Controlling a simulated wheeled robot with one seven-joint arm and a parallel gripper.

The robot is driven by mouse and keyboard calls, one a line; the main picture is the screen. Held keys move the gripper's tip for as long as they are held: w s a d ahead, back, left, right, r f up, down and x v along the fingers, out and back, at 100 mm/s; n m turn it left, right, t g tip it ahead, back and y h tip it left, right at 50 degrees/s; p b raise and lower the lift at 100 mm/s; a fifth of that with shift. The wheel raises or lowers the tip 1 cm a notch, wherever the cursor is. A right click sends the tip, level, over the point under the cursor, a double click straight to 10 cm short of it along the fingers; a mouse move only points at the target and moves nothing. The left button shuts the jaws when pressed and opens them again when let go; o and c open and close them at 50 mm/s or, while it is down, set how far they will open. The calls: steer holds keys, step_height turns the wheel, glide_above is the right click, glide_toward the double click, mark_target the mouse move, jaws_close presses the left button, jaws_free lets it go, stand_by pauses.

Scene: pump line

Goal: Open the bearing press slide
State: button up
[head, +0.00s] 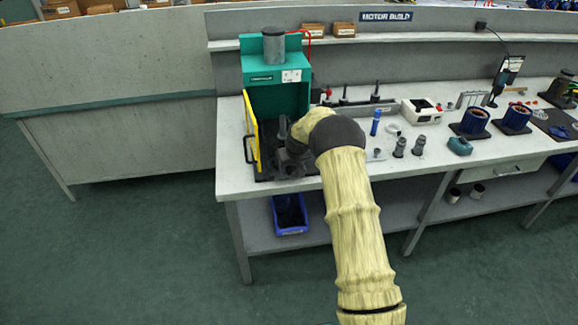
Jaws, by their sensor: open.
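The bearing press (262,74) is a teal machine with a grey cylinder on top, at the left end of the workbench. A yellow-edged guard (252,133) with a dark handle (248,149) stands along its left side. A dark base (262,170) lies at the bottom of the press. I cannot make out which part is the slide, or its position. My gripper (289,158) is open, in front of the press and to the right of the yellow guard. Its fingertips are small and blend with the dark parts there. My arm hides the right part of the press.
The workbench (232,181) holds grey cylindrical parts (399,147), a blue bottle (376,122), a white box (420,112) and blue motor housings (475,120) to the right. A blue bin (290,214) sits on the lower shelf. The floor at the left is clear.

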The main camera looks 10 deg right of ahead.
steer(key=shift+s+a+r, duration=0.15)
steer(key=shift+r, duration=0.25)
steer(key=b+v, duration=0.1)
steer(key=v, duration=1.5)
steer(key=shift+s+d+r+b, duration=0.2)
steer(key=shift+s+d+b, duration=0.1)
steer(key=shift+b, duration=0.1)
steer(key=shift+s, duration=0.1)
steer(key=s+m+p, duration=0.1)
steer(key=s+p, duration=0.1)
steer(key=s, duration=0.9)
steer(key=s+a+r+g+p, duration=0.1)
steer(key=s+p, duration=0.1)
steer(key=s, duration=0.9)
steer(key=s+r+m+h+p, duration=0.1)
steer(key=s+p, duration=0.1)
steer(key=s, duration=1)
steer(key=shift+a+m+g, duration=0.3)
steer(key=shift+a+r, duration=0.1)
